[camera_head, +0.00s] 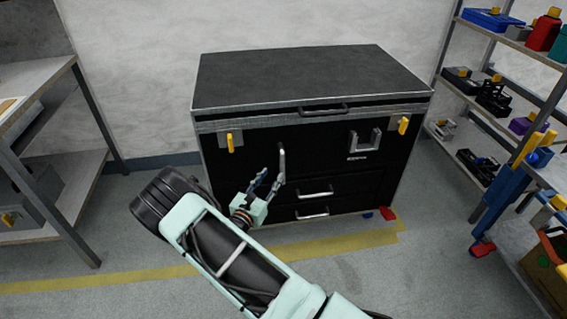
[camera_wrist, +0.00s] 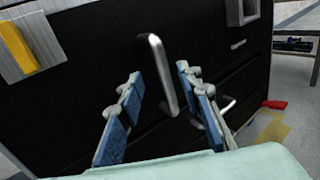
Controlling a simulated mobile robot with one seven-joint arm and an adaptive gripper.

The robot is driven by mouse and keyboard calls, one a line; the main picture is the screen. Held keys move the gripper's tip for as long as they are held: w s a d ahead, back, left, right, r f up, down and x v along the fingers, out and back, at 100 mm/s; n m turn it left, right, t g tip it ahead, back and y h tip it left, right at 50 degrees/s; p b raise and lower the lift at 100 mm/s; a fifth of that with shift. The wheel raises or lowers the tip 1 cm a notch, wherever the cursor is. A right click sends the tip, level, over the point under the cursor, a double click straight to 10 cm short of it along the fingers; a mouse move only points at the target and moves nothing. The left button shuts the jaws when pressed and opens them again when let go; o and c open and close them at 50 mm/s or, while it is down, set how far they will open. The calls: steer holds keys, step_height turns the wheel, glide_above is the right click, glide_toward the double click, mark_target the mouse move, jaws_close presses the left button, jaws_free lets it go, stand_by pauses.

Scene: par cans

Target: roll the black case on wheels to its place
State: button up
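The black case (camera_head: 310,78) stands against the back wall, with metal edges, yellow latches and drawers on its front. Its wheels are not clearly visible. A vertical silver handle (camera_head: 282,160) is on its front; it also shows in the wrist view (camera_wrist: 162,72). My gripper (camera_head: 272,175) is at the case front, beside the lower part of this handle. In the wrist view its blue-padded fingers (camera_wrist: 158,76) are spread, with the handle seen between and beyond them. I cannot tell whether they touch it. A red piece (camera_head: 388,213) and a blue piece (camera_head: 367,215) show at the case's bottom right.
A yellow floor line (camera_head: 330,247) runs in front of the case. A grey shelf bench (camera_head: 55,150) stands at left. The floor right of the case has some free room.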

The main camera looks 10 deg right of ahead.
mark_target(281, 162)
steer(key=b+x, duration=0.2)
steer(key=x, duration=0.7)
steer(key=shift+w+d, duration=0.2)
steer(key=shift+w, duration=0.1)
jaws_close()
